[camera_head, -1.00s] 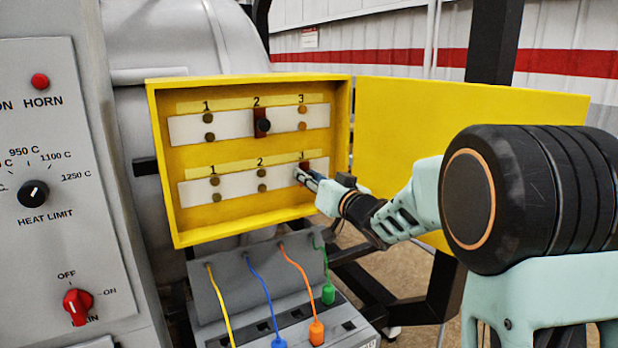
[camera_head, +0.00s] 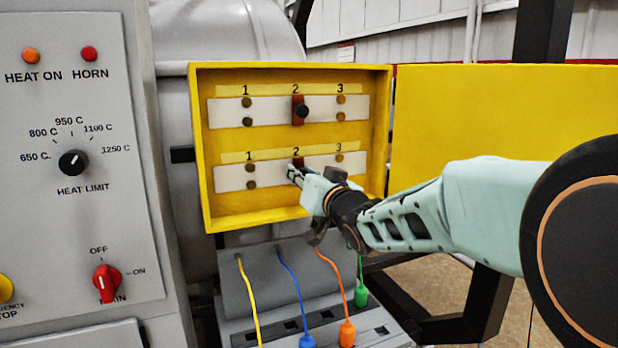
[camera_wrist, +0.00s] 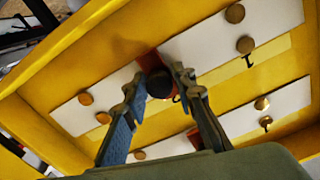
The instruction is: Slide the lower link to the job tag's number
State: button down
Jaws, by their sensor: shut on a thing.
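The lower link (camera_head: 298,163) is a small red-brown plate under the number 2 of the lower row, partly hidden by my gripper. My gripper (camera_head: 292,174) is shut on its black knob. In the wrist view, my fingertips (camera_wrist: 158,82) stand on either side of the black knob (camera_wrist: 160,84), with the red-brown plate (camera_wrist: 150,62) behind it. The lower white strip (camera_head: 232,178) shows bare studs at 1 and 3. The upper link (camera_head: 298,104), red-brown with a black knob, sits under 2 of the upper row. I see no job tag.
The yellow box (camera_head: 201,150) has raised walls around both rows. Its yellow door (camera_head: 500,115) stands open at the right, behind my arm. A grey panel (camera_head: 85,200) with knobs stands at the left. Coloured cables (camera_head: 290,275) run below the box.

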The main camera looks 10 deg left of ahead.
jog(key=c, duration=1.7)
grip_release()
jog(key=shift+d, duration=0.1)
jog(key=v, duration=0.7)
jog(key=shift+s+d, duration=0.15)
jog(key=shift+s, duration=0.1)
